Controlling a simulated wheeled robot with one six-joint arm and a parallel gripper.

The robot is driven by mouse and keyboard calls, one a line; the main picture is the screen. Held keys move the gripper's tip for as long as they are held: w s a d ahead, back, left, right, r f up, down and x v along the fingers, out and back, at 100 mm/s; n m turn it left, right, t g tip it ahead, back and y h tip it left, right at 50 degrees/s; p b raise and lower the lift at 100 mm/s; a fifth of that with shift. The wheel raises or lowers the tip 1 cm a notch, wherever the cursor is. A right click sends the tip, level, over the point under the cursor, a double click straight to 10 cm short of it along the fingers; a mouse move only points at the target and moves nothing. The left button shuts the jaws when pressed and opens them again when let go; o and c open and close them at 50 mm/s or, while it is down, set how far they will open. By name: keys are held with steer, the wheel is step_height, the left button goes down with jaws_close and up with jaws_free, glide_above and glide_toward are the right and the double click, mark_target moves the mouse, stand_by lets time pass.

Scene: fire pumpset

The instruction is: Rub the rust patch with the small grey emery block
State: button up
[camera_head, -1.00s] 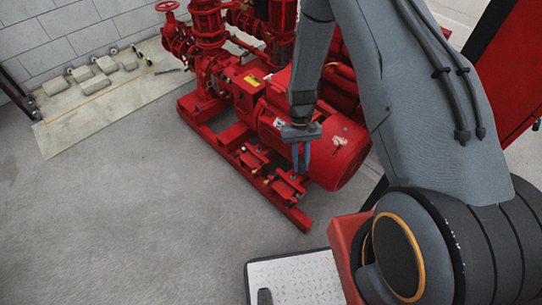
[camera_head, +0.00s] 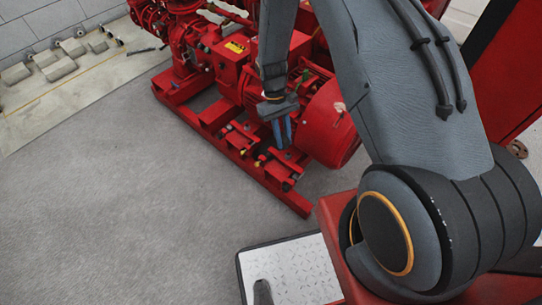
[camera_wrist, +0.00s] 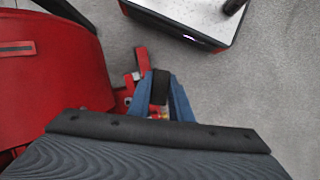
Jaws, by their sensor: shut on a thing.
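My gripper (camera_head: 283,138) hangs in front of the red motor (camera_head: 330,128) of the pumpset in the head view, its blue fingers pointing down. In the wrist view my gripper (camera_wrist: 162,95) is shut on a small dark grey block (camera_wrist: 160,86), which sits between the blue fingertips. The block is hard to make out in the head view. A small pale, brownish patch (camera_head: 340,107) shows on the motor's upper side, close to my arm. It looks like the rust patch, but it is too small to be sure. In the wrist view the block looks apart from the motor (camera_wrist: 50,85).
The red base frame (camera_head: 240,160) with its small fittings lies below my gripper. Pump pipework (camera_head: 185,35) rises behind. Several grey blocks (camera_head: 55,66) lie on a pale slab (camera_head: 85,80) at the upper left. The grey floor (camera_head: 120,210) at the left is clear.

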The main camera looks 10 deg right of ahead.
steer(key=w+f+n+b, duration=0.2)
steer(key=w+f+b, duration=0.3)
steer(key=f+b, duration=0.5)
steer(key=w+a+f+n+h+b, duration=0.1)
steer(key=w+f+b, duration=0.3)
steer(key=f+b, duration=0.6)
steer(key=n+b, duration=0.1)
steer(key=b, duration=0.4)
steer(key=shift+w+a+f+h, duration=0.3)
steer(key=shift+w, duration=0.05)
